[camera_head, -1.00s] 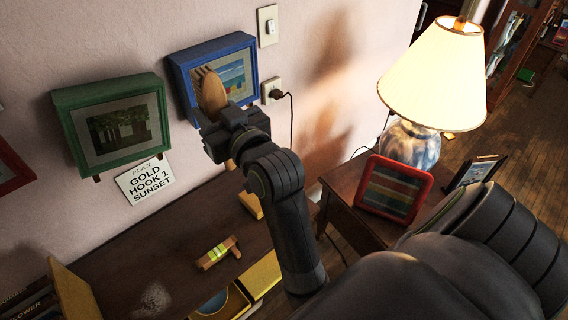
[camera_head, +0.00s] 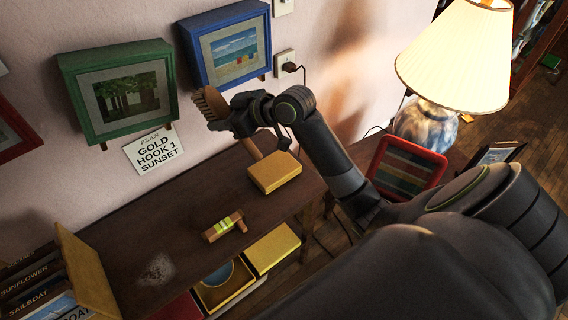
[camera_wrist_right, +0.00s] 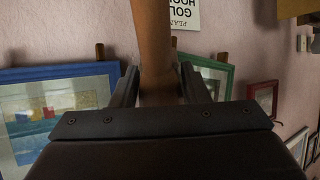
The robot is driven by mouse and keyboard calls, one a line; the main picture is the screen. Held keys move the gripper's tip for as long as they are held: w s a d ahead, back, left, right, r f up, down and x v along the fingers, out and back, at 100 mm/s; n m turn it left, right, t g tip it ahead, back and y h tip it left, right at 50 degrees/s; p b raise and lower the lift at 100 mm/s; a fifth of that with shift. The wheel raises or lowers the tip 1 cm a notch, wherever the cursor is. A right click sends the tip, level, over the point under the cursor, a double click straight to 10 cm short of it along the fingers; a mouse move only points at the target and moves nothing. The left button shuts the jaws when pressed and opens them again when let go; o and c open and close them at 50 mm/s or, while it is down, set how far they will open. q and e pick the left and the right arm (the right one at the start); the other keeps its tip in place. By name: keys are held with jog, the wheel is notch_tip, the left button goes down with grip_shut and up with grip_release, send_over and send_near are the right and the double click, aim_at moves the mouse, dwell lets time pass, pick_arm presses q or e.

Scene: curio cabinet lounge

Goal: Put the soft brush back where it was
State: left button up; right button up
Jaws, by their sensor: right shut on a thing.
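The soft brush (camera_head: 207,104) has a wooden body with pale bristles and a long handle. In the head view it is tilted, its bristle end up and left, just below the blue picture frame (camera_head: 229,48). My right gripper (camera_head: 240,117) is shut on the brush and holds it above the back of the dark wooden table (camera_head: 120,240). In the right wrist view the wooden handle (camera_wrist_right: 153,40) runs up from between the two fingers (camera_wrist_right: 158,88). Part of the brush is hidden by the gripper. My left gripper is not in view.
A yellow box (camera_head: 274,172) and a small wooden item with a green band (camera_head: 224,227) stand on the table. A green frame (camera_head: 120,95) and a plan card (camera_head: 153,150) are on the wall. A lit lamp (camera_head: 455,60) and red frame (camera_head: 406,168) stand right.

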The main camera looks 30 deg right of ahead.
notch_tip(320, 180, down, 5)
jog(key=w+d+n+g+y, duration=0.1)
jog(key=d+n+g, duration=0.1)
jog(key=n+g, duration=0.4)
jog(key=n+g+h+b, duration=0.35)
jog(key=n+h, duration=0.45)
jog(key=n, duration=0.7)
send_over(285, 170)
notch_tip(285, 170, down, 10)
jog(key=shift+g, duration=0.45)
notch_tip(285, 170, down, 5)
jog(key=shift+f+b, duration=0.1)
jog(key=shift+b, duration=0.65)
jog(key=shift+f, duration=2.2)
